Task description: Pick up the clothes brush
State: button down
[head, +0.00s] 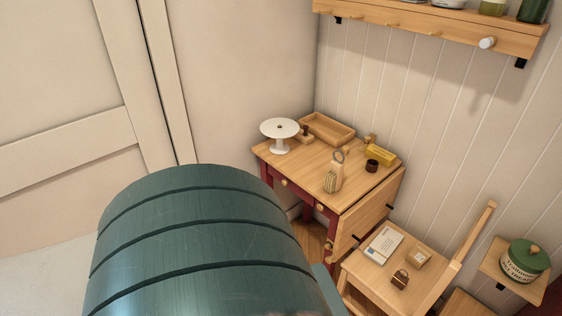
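A pale wooden piece with a ring-shaped top and a striped lower block (333,177) stands on the small wooden desk (311,168), near its front right edge. It may be the clothes brush, but it is too small to be sure. A small dark brown piece with a knob (305,133) sits on the desk by the tray and is also too small to identify. My gripper is not in view.
The desk also holds a white round stand (280,130), a wooden tray (327,130), a dark pot (372,165) and a yellow box (381,155). A chair (376,276) with small items stands right. A large green rounded form (190,250) blocks the lower left.

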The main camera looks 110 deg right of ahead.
aim_at(333, 180)
jog(key=z, duration=4.8)
jog(key=i, duration=1.25)
jog(key=u, duration=0.8)
